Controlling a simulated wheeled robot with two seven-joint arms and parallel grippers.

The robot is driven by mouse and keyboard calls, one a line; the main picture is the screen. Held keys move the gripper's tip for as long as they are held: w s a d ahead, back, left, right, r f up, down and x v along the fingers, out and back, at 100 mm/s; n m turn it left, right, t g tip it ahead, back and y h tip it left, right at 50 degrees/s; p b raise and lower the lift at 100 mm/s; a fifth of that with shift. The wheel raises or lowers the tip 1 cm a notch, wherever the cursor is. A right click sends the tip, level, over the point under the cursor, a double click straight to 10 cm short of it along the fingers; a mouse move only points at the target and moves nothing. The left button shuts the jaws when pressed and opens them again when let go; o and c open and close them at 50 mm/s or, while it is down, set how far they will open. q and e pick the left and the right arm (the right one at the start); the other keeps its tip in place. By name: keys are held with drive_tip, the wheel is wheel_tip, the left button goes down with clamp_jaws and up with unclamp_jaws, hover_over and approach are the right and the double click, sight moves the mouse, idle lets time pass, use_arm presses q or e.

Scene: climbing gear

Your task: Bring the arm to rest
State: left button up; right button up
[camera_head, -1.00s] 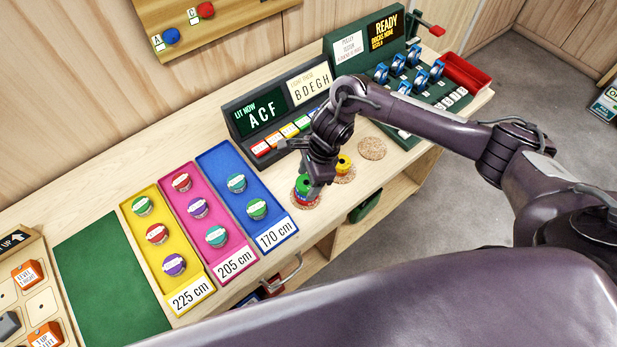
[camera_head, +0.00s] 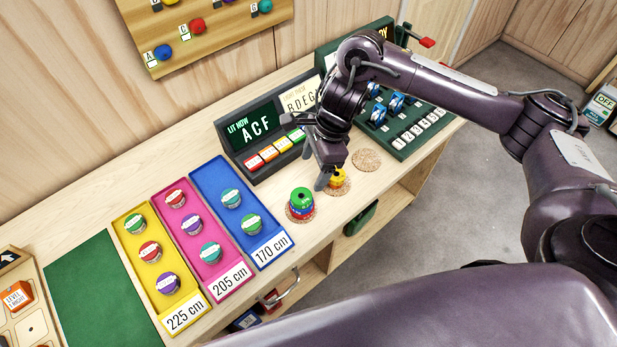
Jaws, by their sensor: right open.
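My right arm reaches in from the right over the bench. My right gripper (camera_head: 322,181) is open and points down, just left of a small yellow piece (camera_head: 338,178) on a round cork mat; I cannot tell whether they touch. A stack of round pieces with green on top (camera_head: 301,201) stands on another cork mat, a little left of the gripper and apart from it. My left gripper does not show.
A third cork mat (camera_head: 367,160) is bare. Yellow (camera_head: 187,309), pink (camera_head: 221,277) and blue (camera_head: 262,242) trays hold round pieces. A sign box (camera_head: 246,133) with coloured buttons and a green rack (camera_head: 408,148) stand behind. The green mat (camera_head: 100,290) is clear.

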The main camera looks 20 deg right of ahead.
drive_tip(key=shift+v, duration=0.85)
